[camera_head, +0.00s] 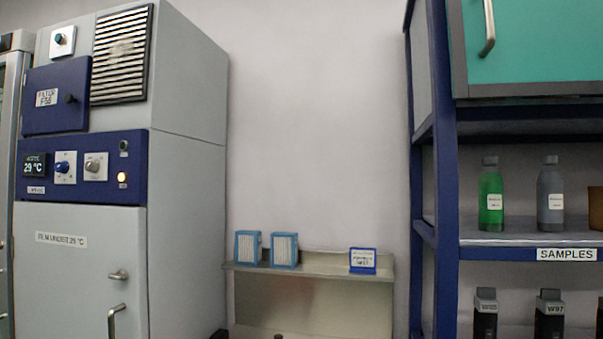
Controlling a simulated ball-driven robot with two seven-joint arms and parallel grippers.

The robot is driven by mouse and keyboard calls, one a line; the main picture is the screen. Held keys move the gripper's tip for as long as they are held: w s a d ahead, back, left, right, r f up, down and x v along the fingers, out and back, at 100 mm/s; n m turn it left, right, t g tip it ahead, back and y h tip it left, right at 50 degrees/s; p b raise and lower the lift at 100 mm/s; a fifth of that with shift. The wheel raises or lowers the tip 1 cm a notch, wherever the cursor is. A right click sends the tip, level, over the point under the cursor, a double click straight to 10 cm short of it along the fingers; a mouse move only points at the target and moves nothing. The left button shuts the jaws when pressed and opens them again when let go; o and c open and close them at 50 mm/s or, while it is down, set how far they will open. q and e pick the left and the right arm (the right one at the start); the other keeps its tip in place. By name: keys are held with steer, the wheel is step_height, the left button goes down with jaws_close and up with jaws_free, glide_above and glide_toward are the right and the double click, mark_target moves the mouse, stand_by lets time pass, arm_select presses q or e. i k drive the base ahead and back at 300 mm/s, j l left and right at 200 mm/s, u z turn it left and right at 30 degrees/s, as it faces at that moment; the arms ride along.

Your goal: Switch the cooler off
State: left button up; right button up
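A tall grey cabinet (185,200), which looks like the cooler, stands at the left. Its blue control panel (105,195) carries a small display (35,165) reading 29 °C. Right of the display are a blue knob on a white plate (63,167) and a grey knob on a white plate (96,166). Another knob on a white plate (61,39) sits near the top. Neither gripper is in view.
The cabinet has a blue filter door (57,98), a vent grille (121,54) and a lower door handle (113,322). A low metal shelf (320,263) holds two blue-framed filters (284,249) and a sign (362,260). A blue rack (447,190) with bottles stands at the right.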

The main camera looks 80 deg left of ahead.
mark_target(93, 167)
steer(key=u, duration=4)
